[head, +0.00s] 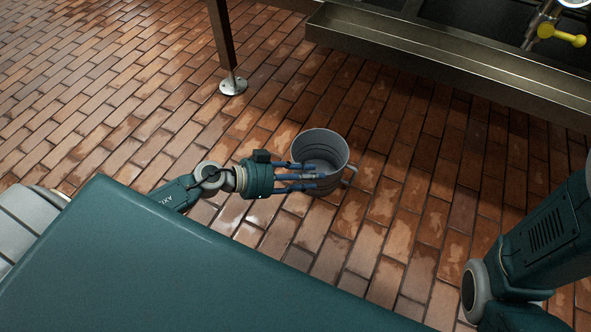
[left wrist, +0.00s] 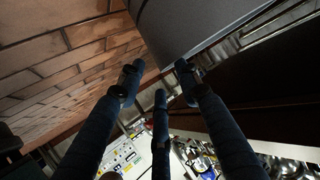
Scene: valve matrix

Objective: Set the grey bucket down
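The grey bucket (head: 337,146) is upright on or close to the brick floor in the head view, its open top facing up and a small handle at its right side. Its grey wall (left wrist: 205,28) fills the top middle of the left wrist view. My left gripper (head: 312,177) is beside the bucket's near left side, its blue fingers overlapping the wall in the picture. Whether a fingertip touches the bucket is unclear. My right gripper is out of view.
A metal trough or ledge (head: 440,55) runs along the top right. A metal post with a round foot (head: 233,86) stands behind and left of the bucket. A yellow valve handle (head: 563,36) is at the upper right. Brick floor (head: 110,80) is clear at the left.

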